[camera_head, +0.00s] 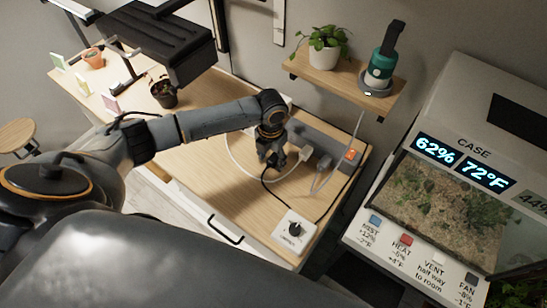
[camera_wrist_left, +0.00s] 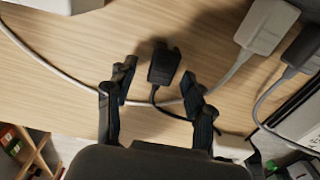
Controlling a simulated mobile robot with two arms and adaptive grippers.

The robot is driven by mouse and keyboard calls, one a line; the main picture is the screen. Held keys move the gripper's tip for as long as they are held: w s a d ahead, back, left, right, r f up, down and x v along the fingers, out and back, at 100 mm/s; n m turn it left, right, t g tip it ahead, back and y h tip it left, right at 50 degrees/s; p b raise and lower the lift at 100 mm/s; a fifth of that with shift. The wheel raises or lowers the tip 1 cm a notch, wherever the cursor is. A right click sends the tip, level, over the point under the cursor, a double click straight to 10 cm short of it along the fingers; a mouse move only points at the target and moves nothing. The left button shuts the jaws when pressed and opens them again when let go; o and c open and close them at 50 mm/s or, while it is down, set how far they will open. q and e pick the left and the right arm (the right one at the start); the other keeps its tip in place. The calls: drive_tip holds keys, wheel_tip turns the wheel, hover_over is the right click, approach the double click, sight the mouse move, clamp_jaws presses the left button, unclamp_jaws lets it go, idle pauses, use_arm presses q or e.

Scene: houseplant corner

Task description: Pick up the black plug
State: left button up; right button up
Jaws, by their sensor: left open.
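The black plug (camera_wrist_left: 163,65) lies on the wooden desk top in the left wrist view, its thin black cord trailing toward the gripper. My left gripper (camera_wrist_left: 157,88) is open, with its fingers apart on either side of the cord and the plug's near end. Nothing is held between them. In the head view my left gripper (camera_head: 271,158) points down over the desk and mostly hides the plug; the black cord shows below it. My right gripper is not in view.
A white plug (camera_wrist_left: 265,25) and a grey plug (camera_wrist_left: 303,48) lie right of the black plug. A power strip with an orange switch (camera_head: 350,155) runs along the desk's back. A white dial box (camera_head: 293,232) sits at the front right. The terrarium case (camera_head: 440,190) stands to the right.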

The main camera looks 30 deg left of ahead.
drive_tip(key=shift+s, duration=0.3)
use_arm(q)
clamp_jaws()
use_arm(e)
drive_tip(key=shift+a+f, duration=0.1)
